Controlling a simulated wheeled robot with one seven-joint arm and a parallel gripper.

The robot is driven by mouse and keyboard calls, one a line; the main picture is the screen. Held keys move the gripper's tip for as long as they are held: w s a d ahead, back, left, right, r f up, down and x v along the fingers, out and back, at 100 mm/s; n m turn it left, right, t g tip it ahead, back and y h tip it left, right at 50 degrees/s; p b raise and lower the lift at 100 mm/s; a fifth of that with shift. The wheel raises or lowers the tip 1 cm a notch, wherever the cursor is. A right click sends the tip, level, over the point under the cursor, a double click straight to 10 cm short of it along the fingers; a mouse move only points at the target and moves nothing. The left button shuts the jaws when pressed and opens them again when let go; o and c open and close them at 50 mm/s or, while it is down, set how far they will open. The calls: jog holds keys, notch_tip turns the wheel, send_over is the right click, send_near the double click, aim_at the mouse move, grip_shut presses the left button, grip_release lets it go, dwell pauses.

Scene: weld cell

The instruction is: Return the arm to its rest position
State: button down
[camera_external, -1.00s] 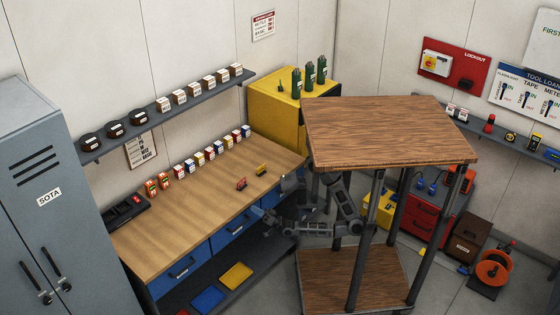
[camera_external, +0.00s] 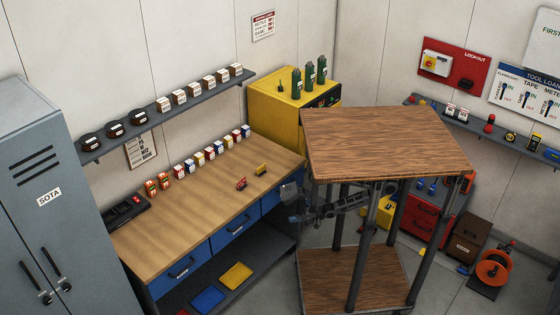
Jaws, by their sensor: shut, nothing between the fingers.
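My dark arm reaches out to the left from under the wooden top of my body. It is folded close to level, and its shoulder end is partly hidden behind a post. My gripper (camera_external: 288,205) is at the arm's left end, in the air by the right end of the workbench (camera_external: 205,225). It is shut with nothing in it. It is small and dark here, so its fingers are hard to make out. It looks apart from the bench, though the exact gap cannot be told.
Small boxes (camera_external: 210,152) line the bench's back, with a red part (camera_external: 241,183) and a yellow part (camera_external: 261,169) in front. A yellow cabinet (camera_external: 273,113) stands behind, a red drawer unit (camera_external: 424,220) to the right. Grey floor (camera_external: 270,285) shows between bench and body.

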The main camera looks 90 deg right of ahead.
notch_tip(320, 180, up, 14)
jog(key=p, duration=1.4)
jog(key=shift+s+d+f, duration=0.15)
jog(key=shift+s+d, duration=0.05)
jog(key=shift+s, duration=0.05)
